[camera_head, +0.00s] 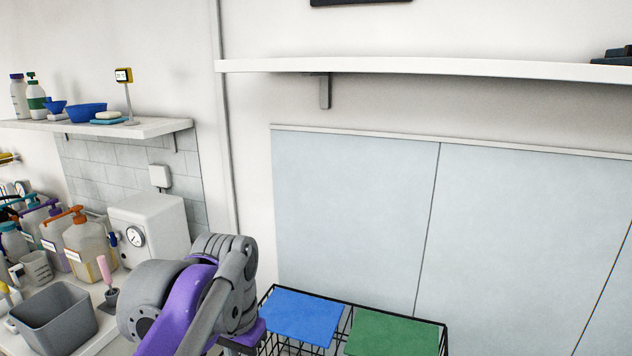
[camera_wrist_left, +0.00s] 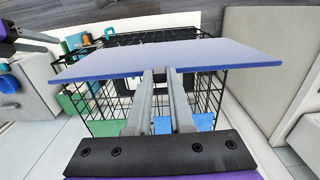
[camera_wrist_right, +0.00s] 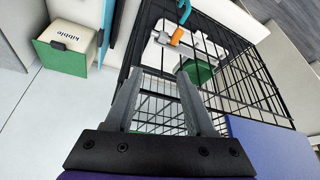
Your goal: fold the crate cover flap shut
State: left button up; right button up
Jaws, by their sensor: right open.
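The black wire crate (camera_head: 345,310) is at the bottom of the head view, with a blue panel (camera_head: 303,316) and a green panel (camera_head: 392,336) at its top. In the left wrist view a flat blue-violet panel (camera_wrist_left: 215,54), perhaps the cover flap, spans across the wire crate (camera_wrist_left: 212,90). My left gripper (camera_wrist_left: 163,72) has its tips at the panel's near edge, fingers close together with a narrow gap; I cannot tell whether it grips. My right gripper (camera_wrist_right: 158,76) is open and empty before the crate's wire bars (camera_wrist_right: 255,75). A blue panel (camera_wrist_right: 268,150) lies to its right.
A kibble box (camera_wrist_right: 66,45) stands at left. In the head view bottles (camera_head: 88,243), a grey bin (camera_head: 55,318) and a gauge box (camera_head: 150,227) crowd the left counter.

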pick_arm(q)
jog(key=s, duration=0.1)
jog(key=s+a, duration=0.1)
jog(key=shift+s+f, duration=0.1)
jog(key=shift+s, duration=0.25)
dwell(0.4)
jog(key=shift+s+a+f, duration=0.2)
jog(key=shift+s+a, duration=0.05)
jog(key=shift+s, duration=0.4)
jog(key=shift+s+a+f, duration=0.2)
jog(key=shift+s+f, duration=0.05)
jog(key=shift+s, duration=0.45)
jog(key=shift+s+a+f, duration=0.2)
jog(key=shift+s+a, duration=0.05)
jog(key=shift+s, duration=0.4)
jog(key=shift+s+a+f+b, duration=0.15)
jog(key=shift+s+a+f, duration=0.15)
jog(key=shift+s, duration=0.35)
jog(key=shift+s+a+f+b, duration=0.15)
jog(key=shift+s+f, duration=0.25)
jog(key=shift+s, duration=0.25)
jog(key=shift+s+a+f+b, duration=0.15)
jog(key=shift+s+a+f, duration=0.15)
jog(key=shift+s, duration=0.35)
jog(key=shift+f, duration=0.1)
